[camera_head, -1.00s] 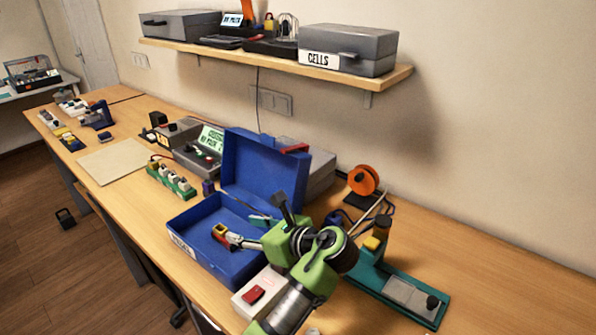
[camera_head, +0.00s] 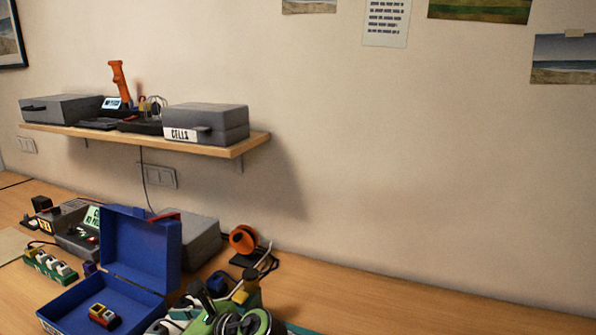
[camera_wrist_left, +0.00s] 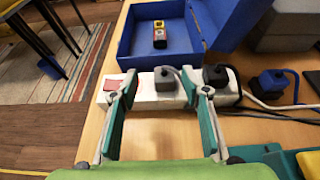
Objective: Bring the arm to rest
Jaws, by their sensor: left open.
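My left gripper (camera_wrist_left: 160,115) is open in the left wrist view, its two teal-padded fingers apart with nothing held between them. Beyond the fingertips lies a white power strip (camera_wrist_left: 143,103) with a red switch and dark plugs; whether the fingers touch it I cannot tell. In the head view my green left arm (camera_head: 225,320) shows at the bottom edge, and its fingers are mostly out of frame. My right gripper is not in view.
An open blue case (camera_head: 75,308) holds a small red and yellow item (camera_head: 103,315). An orange spool (camera_head: 243,239) stands behind the arm. A wall shelf (camera_head: 250,145) carries grey boxes. The bench (camera_head: 400,290) is clear at right.

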